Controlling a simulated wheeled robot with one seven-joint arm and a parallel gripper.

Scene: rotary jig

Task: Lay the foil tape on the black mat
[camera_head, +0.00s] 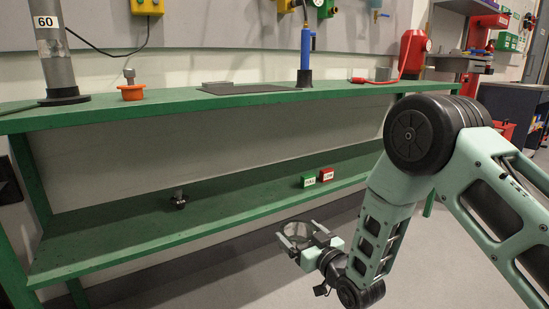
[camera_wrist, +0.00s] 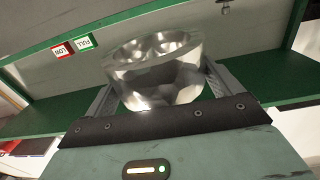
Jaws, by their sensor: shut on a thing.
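The foil tape (camera_wrist: 152,75) is a shiny silver roll, held between the two fingers of my gripper (camera_wrist: 160,85) in the wrist view. In the head view my gripper (camera_head: 301,232) is low, in front of the green bench's lower shelf, and the tape shows only as a dark reflective round shape there. My gripper is shut on the tape, well below the bench top and apart from the mat. The black mat (camera_head: 255,89) lies flat on the bench top, with a grey block (camera_head: 217,84) at its back left.
The green bench top (camera_head: 170,104) also bears a blue torch-like cylinder (camera_head: 306,52), an orange piece (camera_head: 132,92) and a grey post (camera_head: 57,60). The mat's middle looks clear.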

